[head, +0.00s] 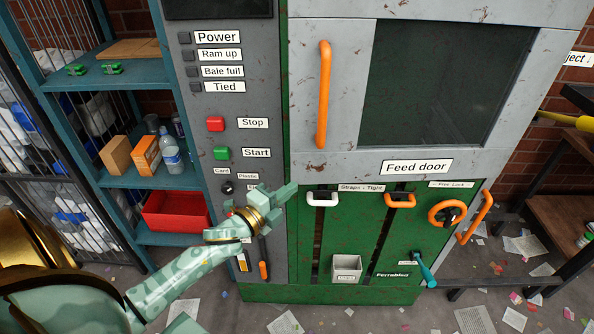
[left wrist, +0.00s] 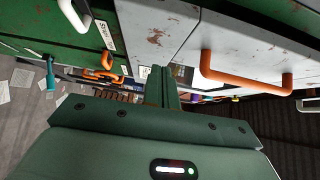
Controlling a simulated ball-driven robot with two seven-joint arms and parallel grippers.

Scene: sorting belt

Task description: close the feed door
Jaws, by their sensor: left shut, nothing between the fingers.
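The feed door (head: 340,105) is a scuffed grey panel with a dark window (head: 440,80) and an upright orange handle (head: 323,95). Its label (head: 416,167) is below the window. I cannot tell from the head view whether the door is flush with its frame. The left wrist view shows a scuffed grey panel with an orange handle (left wrist: 245,78), to the right of my fingers. My left gripper (head: 287,192) is shut and empty, below and left of the handle, near the door's lower left corner. Its fingers also show in the wrist view (left wrist: 162,85). My right gripper is out of view.
Below the door, the green front carries a white strap handle (head: 322,199), an orange one (head: 400,201) and an orange wheel (head: 447,213). A button panel (head: 235,100) stands left of the door. A teal shelf (head: 115,80) is further left. Paper litters the floor.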

